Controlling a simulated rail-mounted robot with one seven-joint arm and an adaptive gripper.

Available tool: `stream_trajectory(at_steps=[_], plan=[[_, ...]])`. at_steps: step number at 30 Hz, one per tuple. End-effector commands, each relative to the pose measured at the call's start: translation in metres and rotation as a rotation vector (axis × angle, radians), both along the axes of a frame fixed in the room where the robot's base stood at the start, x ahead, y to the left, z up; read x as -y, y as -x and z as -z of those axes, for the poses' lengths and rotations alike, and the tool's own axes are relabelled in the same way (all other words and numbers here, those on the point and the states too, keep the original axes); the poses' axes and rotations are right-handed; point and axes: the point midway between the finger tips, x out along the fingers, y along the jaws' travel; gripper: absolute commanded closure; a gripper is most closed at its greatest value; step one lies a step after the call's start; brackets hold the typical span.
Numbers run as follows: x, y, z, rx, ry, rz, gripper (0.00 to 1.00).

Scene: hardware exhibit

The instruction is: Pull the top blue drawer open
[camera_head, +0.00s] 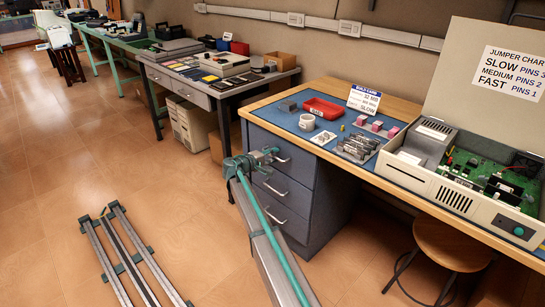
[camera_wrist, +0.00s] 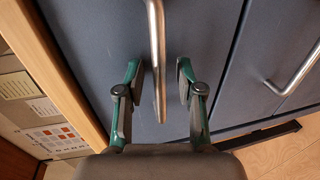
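A blue-grey drawer cabinet (camera_head: 318,208) stands under the wooden workbench top, with three drawers stacked on its front. The top drawer (camera_head: 298,166) looks flush with the cabinet and has a metal bar handle (camera_head: 283,160). My gripper (camera_head: 268,153) is at this handle and partly covers the drawer front. In the wrist view my gripper (camera_wrist: 158,72) is open, with one green-and-black finger on each side of the handle (camera_wrist: 155,30). Gaps show between the handle and both fingers. The second drawer (camera_wrist: 268,55) and its handle (camera_wrist: 297,75) show at the right there.
The workbench (camera_head: 250,117) holds a red tray (camera_head: 323,109), a sign, small parts and an open computer case (camera_head: 460,197). A wooden stool (camera_head: 452,245) stands right of the cabinet.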

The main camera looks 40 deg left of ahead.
Motion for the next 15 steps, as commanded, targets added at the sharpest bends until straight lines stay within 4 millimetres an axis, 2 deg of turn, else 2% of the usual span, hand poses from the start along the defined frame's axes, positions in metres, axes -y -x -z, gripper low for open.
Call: stream_trajectory(at_steps=[5, 8, 12, 15], plan=[[-0.0001, 0.0001, 0.0001, 0.000, 0.000, 0.000, 0.63], [-0.0001, 0.0003, 0.0000, 0.000, 0.000, 0.000, 0.77], [-0.0001, 0.0004, -0.0001, 0.000, 0.000, 0.000, 1.00], [-0.0001, 0.0004, 0.0000, 0.000, 0.000, 0.000, 1.00]])
